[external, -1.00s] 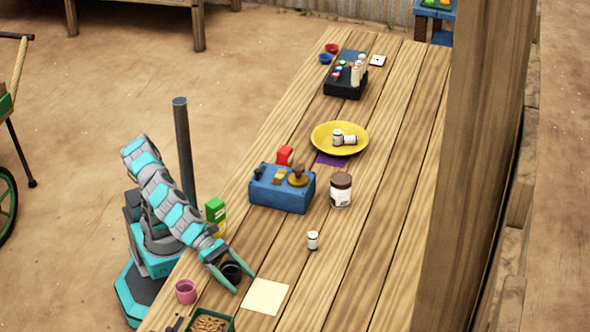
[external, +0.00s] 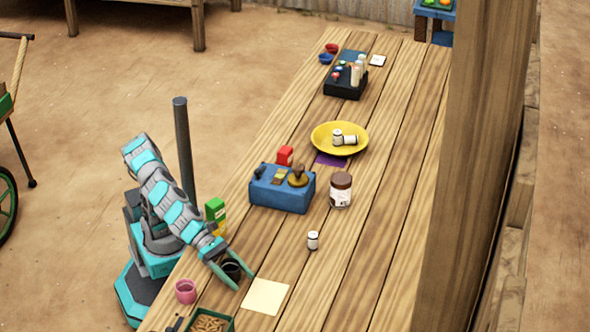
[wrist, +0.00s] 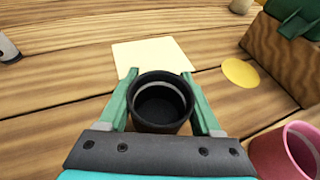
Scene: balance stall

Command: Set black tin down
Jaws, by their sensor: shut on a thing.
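The black tin (external: 231,268) is an open-topped dark cylinder near the table's near left edge. It also shows from above in the wrist view (wrist: 161,104). My gripper (external: 238,275) is shut on it, with one green finger on each side of the tin, as the wrist view shows (wrist: 163,100). The tin looks upright. It is at or very near the tabletop; I cannot tell whether its base touches. A pale cream square (external: 265,296) lies flat just right of the tin in the external view and just beyond it in the wrist view (wrist: 150,56).
A pink cup (external: 186,291) and a green tray of brown pieces (external: 229,324) stand close by. A green box (external: 215,211) and a blue box (external: 283,197) stand farther up. A small white jar (external: 313,240) stands to the right. Bare planks lie right of the square.

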